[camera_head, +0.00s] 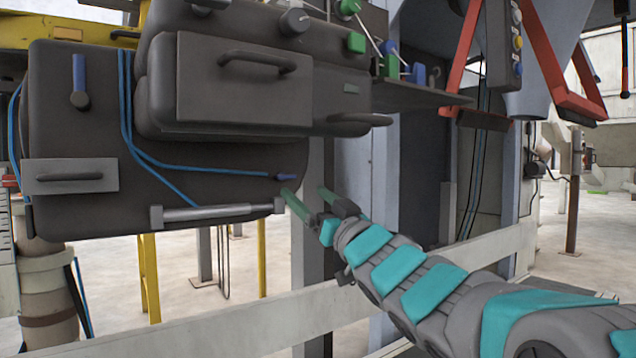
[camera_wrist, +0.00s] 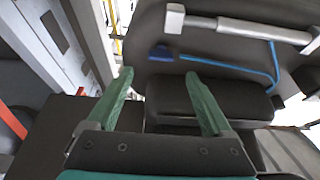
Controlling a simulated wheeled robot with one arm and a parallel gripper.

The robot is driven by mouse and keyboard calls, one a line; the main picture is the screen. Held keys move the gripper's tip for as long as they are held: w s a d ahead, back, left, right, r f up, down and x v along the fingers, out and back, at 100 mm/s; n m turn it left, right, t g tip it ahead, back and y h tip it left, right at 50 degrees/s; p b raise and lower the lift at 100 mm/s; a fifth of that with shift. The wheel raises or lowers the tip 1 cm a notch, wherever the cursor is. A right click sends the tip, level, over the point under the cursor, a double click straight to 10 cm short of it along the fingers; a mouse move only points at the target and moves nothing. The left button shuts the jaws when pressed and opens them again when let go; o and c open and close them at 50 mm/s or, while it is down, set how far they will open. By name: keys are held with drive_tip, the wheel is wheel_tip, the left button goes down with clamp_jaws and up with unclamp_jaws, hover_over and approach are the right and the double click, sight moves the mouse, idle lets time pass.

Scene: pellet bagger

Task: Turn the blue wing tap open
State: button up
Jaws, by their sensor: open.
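The blue wing tap (camera_head: 285,177) is a small blue piece at the lower right of the dark machine body, at the end of a blue tube. In the wrist view the tap (camera_wrist: 160,53) lies just beyond my fingertips, between their lines. My gripper (camera_head: 305,190) has green fingers, spread apart and empty. In the head view its left fingertip is just below the tap; a gap shows in the wrist view (camera_wrist: 158,74), with no clear contact. The near finger and wrist do not hide the tap. Its exact turn angle is too small to tell.
A grey bar handle (camera_head: 217,213) runs close below the tap. A larger blue lever (camera_head: 79,82) is on the body's upper left. A dark handled box (camera_head: 250,80) juts out above. Red frames (camera_head: 462,60) stand right.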

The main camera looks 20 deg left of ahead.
sight(288, 177)
drive_tip(key=shift+x, duration=3.9)
clamp_jaws()
